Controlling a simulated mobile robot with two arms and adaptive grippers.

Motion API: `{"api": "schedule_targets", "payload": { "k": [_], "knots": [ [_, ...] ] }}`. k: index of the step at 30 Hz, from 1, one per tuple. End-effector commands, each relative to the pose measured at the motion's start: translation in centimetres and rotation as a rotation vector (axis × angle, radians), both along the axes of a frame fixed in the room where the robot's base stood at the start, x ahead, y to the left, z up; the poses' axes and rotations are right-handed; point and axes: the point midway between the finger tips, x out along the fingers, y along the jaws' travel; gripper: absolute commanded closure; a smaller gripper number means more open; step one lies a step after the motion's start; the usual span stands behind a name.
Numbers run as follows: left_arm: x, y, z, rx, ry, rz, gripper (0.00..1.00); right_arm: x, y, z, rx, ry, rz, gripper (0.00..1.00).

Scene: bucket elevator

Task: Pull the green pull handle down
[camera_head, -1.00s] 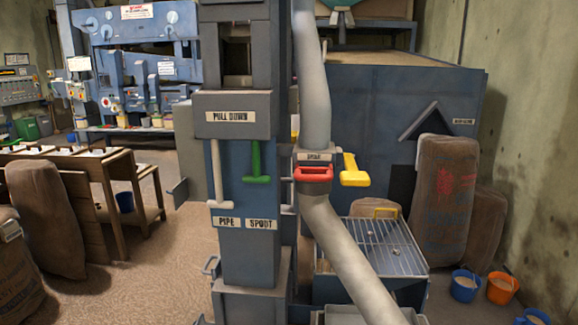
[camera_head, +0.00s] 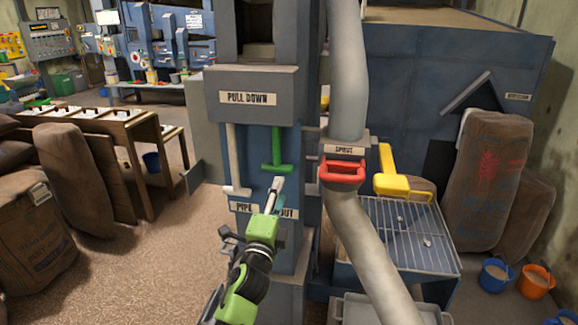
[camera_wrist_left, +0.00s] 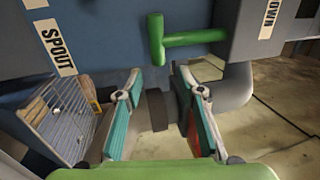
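The green pull handle (camera_head: 277,152) is T-shaped and hangs below the "PULL DOWN" panel (camera_head: 249,97) on the blue elevator column. In the left wrist view the green handle (camera_wrist_left: 190,39) shows near the top, beyond the fingertips. My left gripper (camera_head: 276,187) is just below the handle's crossbar in the head view, seemingly apart from it. In the left wrist view my left gripper (camera_wrist_left: 160,76) is open, its two teal-padded fingers spread with nothing between them. My right gripper is not in view.
A white handle (camera_head: 234,160) hangs left of the green one. A red handle (camera_head: 343,171) on the spout pipe (camera_head: 362,225) and a yellow handle (camera_head: 390,172) are to the right. A metal grate (camera_head: 405,235) stands lower right. Sacks stand on both sides.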

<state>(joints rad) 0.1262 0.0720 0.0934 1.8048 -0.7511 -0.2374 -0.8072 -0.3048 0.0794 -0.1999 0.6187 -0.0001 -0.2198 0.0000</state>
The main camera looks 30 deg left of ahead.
Motion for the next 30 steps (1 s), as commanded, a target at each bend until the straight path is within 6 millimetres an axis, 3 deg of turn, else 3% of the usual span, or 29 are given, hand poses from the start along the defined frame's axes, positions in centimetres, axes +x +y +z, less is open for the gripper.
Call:
{"api": "schedule_targets", "payload": {
  "k": [6, 15, 21, 30],
  "knots": [
    [4.3, 1.1, 1.1, -0.003, 0.0, 0.0, 0.65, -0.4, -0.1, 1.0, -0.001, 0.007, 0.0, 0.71],
    [8.5, 2.2, 1.8, -0.003, 0.001, 0.001, 0.65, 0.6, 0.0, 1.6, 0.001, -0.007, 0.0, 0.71],
    [9.7, 2.4, 1.9, -0.003, 0.001, -0.002, 0.65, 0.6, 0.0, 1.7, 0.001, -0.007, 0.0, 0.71],
    [9.8, 2.5, 1.9, -0.002, 0.001, -0.001, 0.65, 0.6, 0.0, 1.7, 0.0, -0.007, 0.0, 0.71]
  ]
}}
